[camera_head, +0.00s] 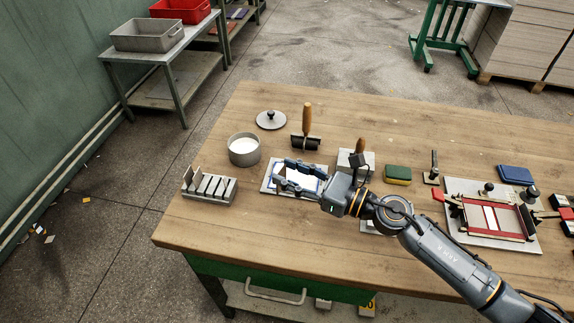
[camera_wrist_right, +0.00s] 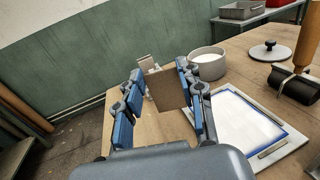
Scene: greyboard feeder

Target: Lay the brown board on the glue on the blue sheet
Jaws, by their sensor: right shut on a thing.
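My right gripper (camera_head: 281,176) is shut on the brown board (camera_wrist_right: 167,88), which shows between its blue-padded fingers in the right wrist view (camera_wrist_right: 155,95). The board is apart from the blue sheet and is hard to make out in the head view. The blue sheet (camera_wrist_right: 271,117) lies on a light plate (camera_wrist_right: 294,144) with metal bars; its middle is covered white, and only a blue border shows. In the head view the plate (camera_head: 267,186) is partly hidden under my gripper. My left gripper is not in view.
A slotted rack (camera_head: 208,190) stands left of the plate, and a pot of white glue (camera_head: 244,150) behind it. A lid (camera_head: 271,120), a roller (camera_head: 306,140), a sponge (camera_head: 398,174) and a framed jig (camera_head: 495,240) stand around the wooden table (camera_head: 220,225). The front left is clear.

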